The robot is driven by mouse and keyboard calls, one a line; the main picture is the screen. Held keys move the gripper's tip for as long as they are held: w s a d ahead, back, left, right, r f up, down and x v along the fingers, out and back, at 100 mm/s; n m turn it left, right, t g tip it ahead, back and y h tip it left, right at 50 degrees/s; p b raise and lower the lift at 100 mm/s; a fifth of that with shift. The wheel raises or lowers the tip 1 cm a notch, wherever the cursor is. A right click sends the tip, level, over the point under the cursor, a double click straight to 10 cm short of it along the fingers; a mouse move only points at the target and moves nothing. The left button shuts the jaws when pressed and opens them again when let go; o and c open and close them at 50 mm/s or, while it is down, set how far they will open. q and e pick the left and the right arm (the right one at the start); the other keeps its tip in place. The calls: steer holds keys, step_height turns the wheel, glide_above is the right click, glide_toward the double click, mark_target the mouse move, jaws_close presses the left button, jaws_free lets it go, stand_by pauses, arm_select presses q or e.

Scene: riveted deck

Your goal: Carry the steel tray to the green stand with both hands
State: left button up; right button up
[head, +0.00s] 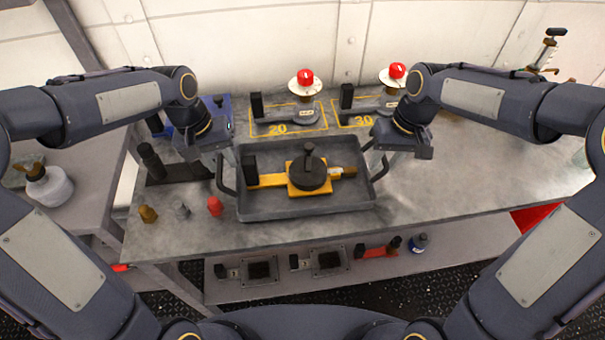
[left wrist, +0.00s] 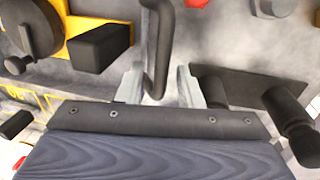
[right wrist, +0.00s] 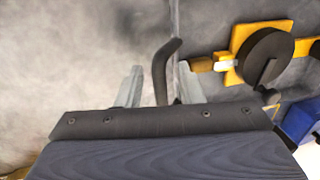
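The steel tray (head: 300,211), dark grey and shallow, sits on the workbench with a black bar handle at each end. It carries a yellow fixture (head: 268,181) with a round black knob (head: 309,174). My left gripper (head: 226,166) is open, its fingers apart on either side of the left handle (left wrist: 158,50). My right gripper (head: 379,163) is open, its fingers apart on either side of the right handle (right wrist: 160,72). Gaps show between fingers and handles in both wrist views. I cannot make out a green stand in these views.
Behind the tray are two yellow-outlined spots marked 20 (head: 278,128) and 30 (head: 364,121), with red-knobbed devices. Small pegs, one red (head: 215,206), stand left of the tray. The bench to the right (head: 470,165) is clear. A lower shelf (head: 300,288) holds small parts.

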arm_select(q)
steer(key=shift+f, duration=0.3)
arm_select(e)
steer(key=shift+f, duration=0.3)
arm_select(q)
jaws_close()
arm_select(e)
jaws_close()
steer(key=shift+r, duration=0.1)
